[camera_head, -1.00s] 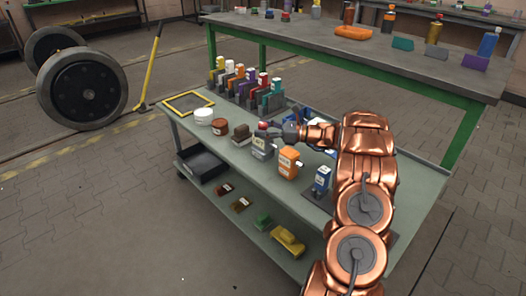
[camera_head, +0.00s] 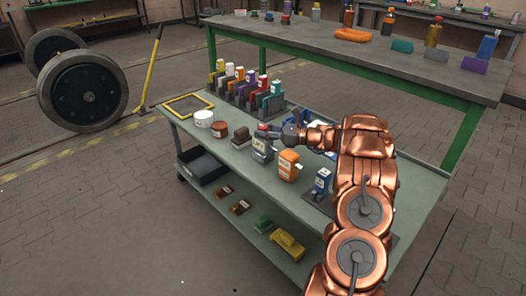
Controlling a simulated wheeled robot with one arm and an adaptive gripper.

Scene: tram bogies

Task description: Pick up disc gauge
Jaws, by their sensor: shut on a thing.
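My gripper (camera_head: 273,133) reaches left over the upper shelf of the green cart, at the end of my copper arm. Its dark fingers are small in the picture and closed around or against a small red thing (camera_head: 262,127). This thing shows just above the top of a grey labelled can (camera_head: 262,150). I cannot tell whether it is part of the can. No thing in view is clearly recognisable as the disc gauge. My gripper and arm hide part of the shelf behind them.
A long workbench (camera_head: 330,50) stands behind.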

